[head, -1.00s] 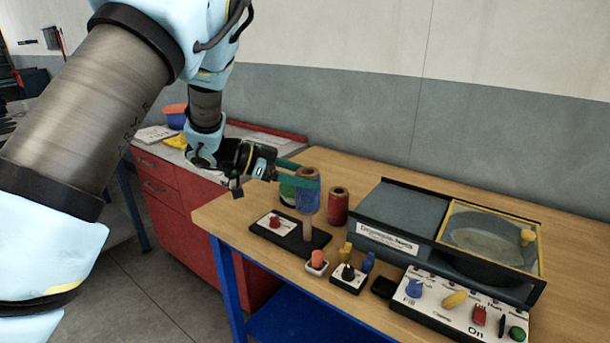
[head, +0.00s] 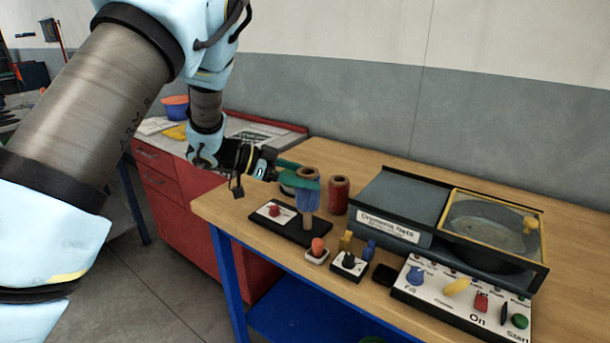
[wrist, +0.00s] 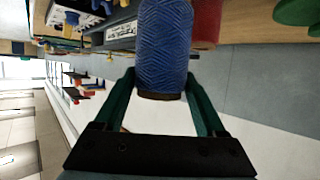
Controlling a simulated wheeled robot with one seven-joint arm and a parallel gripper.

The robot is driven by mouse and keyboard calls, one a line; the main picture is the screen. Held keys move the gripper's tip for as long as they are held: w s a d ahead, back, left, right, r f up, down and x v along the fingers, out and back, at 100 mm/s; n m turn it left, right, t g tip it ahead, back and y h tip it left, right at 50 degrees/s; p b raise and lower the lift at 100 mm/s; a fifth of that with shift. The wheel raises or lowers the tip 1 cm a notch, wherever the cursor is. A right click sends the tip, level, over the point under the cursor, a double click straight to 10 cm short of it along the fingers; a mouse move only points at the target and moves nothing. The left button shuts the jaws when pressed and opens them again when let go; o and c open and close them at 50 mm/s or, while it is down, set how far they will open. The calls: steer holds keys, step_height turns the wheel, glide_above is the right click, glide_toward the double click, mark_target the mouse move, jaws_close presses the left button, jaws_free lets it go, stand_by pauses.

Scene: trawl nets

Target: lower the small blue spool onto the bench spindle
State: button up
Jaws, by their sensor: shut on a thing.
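The small blue spool (head: 307,201) is upright, with a brown top end, held between the green fingers of my gripper (head: 306,178). In the wrist view the blue spool (wrist: 164,45) fills the gap between the two fingers of my gripper (wrist: 164,82). Directly below the spool, the bench spindle (head: 307,224), a pale wooden post, rises from a black base (head: 297,236). The spool's lower end meets or overlaps the post in the head view. I cannot tell how far the post is inside it. The spindle is hidden in the wrist view.
A red spool (head: 338,196) stands close right of the held spool. A mostly hidden spool stands behind my fingers. A red knob (head: 275,209) sits on the base. Small switches and the drum machine (head: 407,202) are to the right. The bench's back left is clear.

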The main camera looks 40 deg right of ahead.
steer(key=shift+f+b, duration=1.3)
steer(key=shift+f, duration=1.35)
steer(key=o, duration=1.4)
steer(key=b+v, duration=0.2)
steer(key=v, duration=0.8)
steer(key=shift+w+a+r+b, duration=0.2)
steer(key=shift+a+b, duration=0.1)
steer(key=shift+b, duration=0.05)
steer(key=shift+w, duration=0.1)
